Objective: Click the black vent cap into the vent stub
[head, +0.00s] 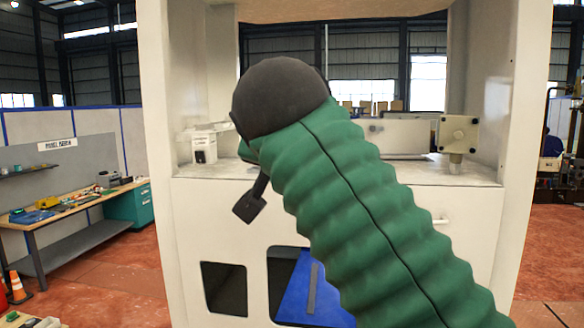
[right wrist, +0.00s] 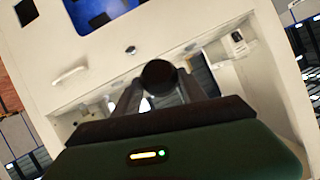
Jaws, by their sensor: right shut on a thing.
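The black vent cap (right wrist: 160,74) is a dark round piece between the fingertips of my right gripper (right wrist: 156,88) in the right wrist view. The gripper is shut on it and holds it in front of the white cabinet. In the head view my green right arm covers the middle; one dark finger of the right gripper (head: 250,205) shows below its black end, and the cap is hidden. A small dark round fitting (right wrist: 130,51) on the cabinet front may be the vent stub; I cannot tell for sure. It looks apart from the cap. My left gripper is not in view.
The white cabinet (head: 190,230) has side posts, a shelf and cut-out windows. A small white device (head: 204,150) stands on the shelf at left, and a beige plate on a post (head: 458,134) at right. A handle (right wrist: 70,76) sticks out of the front.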

